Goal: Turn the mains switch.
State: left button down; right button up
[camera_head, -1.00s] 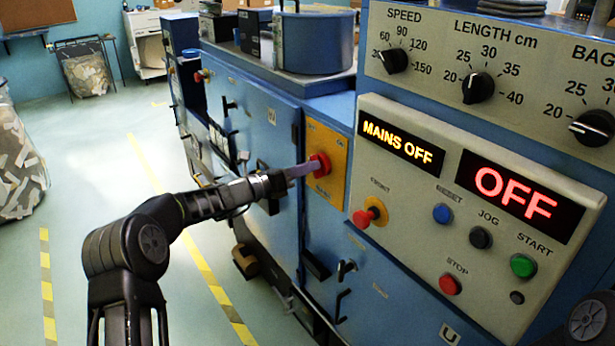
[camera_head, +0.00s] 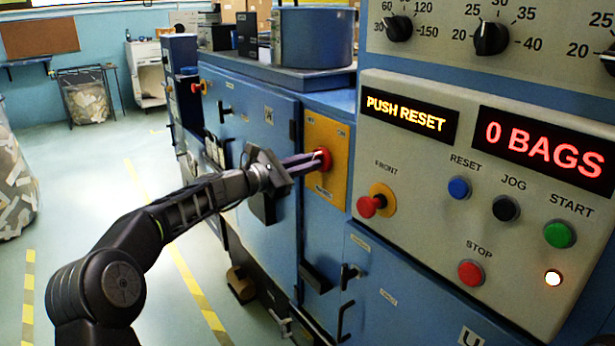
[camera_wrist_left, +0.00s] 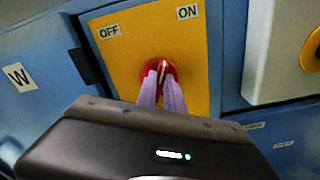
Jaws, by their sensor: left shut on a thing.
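The mains switch (camera_head: 324,158) is a red rotary knob on a yellow plate (camera_head: 327,187) on the blue machine's front. In the left wrist view the knob (camera_wrist_left: 158,73) stands between OFF and ON labels, its pale mark tilted slightly toward ON. My left gripper (camera_head: 318,160) reaches in from the left and is shut on the knob; its two pale fingers (camera_wrist_left: 162,90) also show in the left wrist view. The left display (camera_head: 407,114) reads PUSH RESET and the right display (camera_head: 544,147) reads 0 BAGS. My right gripper is not in view.
Right of the plate, the grey panel carries a red FRONT button (camera_head: 371,205), a blue RESET button (camera_head: 458,187), a black JOG button (camera_head: 506,208), a green START button (camera_head: 559,234) and a red STOP button (camera_head: 471,273). Door handles stick out below. Floor at left is open.

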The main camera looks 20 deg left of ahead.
pick_arm(q)
jog(key=shift+f+m+b, duration=0.1)
jog(key=shift+m+b, duration=1.65)
jog(key=shift+m, duration=0.25)
jog(key=c, duration=1.5)
grip_release()
jog(key=shift+o, duration=0.2)
jog(key=b+v, duration=0.1)
jog(key=v, duration=0.6)
jog(key=shift+s, duration=0.35)
jog(key=shift+w+a, duration=0.1)
jog(key=shift+a, duration=0.15)
